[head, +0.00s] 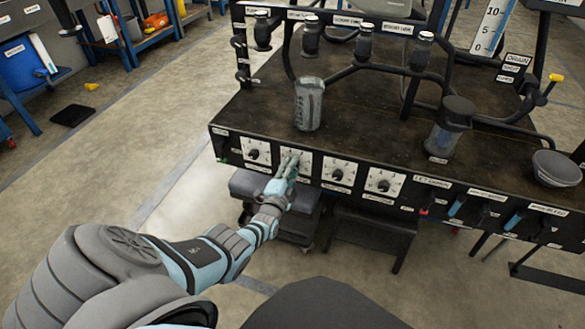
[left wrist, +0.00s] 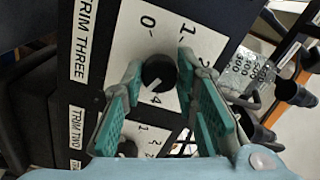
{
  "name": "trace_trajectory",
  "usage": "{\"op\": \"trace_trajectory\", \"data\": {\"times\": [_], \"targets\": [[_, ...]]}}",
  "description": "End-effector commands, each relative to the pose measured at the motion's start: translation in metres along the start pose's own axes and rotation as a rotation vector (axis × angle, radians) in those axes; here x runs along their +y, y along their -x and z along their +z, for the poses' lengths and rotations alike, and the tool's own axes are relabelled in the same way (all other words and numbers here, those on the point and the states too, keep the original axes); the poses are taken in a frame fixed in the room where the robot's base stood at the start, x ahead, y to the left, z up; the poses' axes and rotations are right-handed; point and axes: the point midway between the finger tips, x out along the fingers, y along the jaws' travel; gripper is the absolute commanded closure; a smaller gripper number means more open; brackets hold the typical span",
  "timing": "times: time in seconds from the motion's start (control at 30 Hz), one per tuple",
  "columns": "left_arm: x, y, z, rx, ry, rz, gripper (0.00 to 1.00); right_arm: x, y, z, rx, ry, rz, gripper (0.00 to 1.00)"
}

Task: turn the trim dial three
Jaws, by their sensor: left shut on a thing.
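The trim three dial is a white plate (left wrist: 133,48) with numbers around a round black knob (left wrist: 159,70), labelled TRIM THREE in the left wrist view. A pale mark on the knob points down toward the 4 side. My left gripper (left wrist: 163,95) has its two teal fingers on either side of this knob and is shut on it. In the head view the left gripper (head: 289,166) reaches the second dial plate (head: 303,161) from the left on the bench's front panel and hides its knob. My right gripper is not in view.
Other dials sit on the same panel: one to the left (head: 257,151) and two to the right (head: 339,174) (head: 384,183). A clear jug (head: 309,104) stands on the dark bench above. Pipes rise behind it. Open floor lies left of the bench.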

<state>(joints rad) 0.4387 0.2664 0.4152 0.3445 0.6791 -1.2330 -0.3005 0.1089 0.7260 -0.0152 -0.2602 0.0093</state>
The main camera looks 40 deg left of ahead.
Motion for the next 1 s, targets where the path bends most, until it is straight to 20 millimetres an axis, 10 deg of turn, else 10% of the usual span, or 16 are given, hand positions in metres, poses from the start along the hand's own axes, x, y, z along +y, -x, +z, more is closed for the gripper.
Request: {"op": "trace_trajectory", "data": {"times": [0.7, 0.73, 0.8, 1.0], "targets": [[-0.0009, -0.0009, -0.0017, 0.002, -0.087, -0.003, 1.0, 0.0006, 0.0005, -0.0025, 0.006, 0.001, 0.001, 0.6], [-0.0009, -0.0008, -0.0017, 0.002, -0.086, -0.003, 0.7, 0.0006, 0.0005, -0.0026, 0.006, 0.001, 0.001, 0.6], [-0.0009, -0.0007, -0.0014, 0.002, -0.086, -0.002, 0.58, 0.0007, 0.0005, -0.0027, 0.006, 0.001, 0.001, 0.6], [-0.0007, 0.0002, 0.0004, -0.001, -0.087, -0.001, 0.53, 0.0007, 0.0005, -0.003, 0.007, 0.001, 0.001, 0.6]]}}
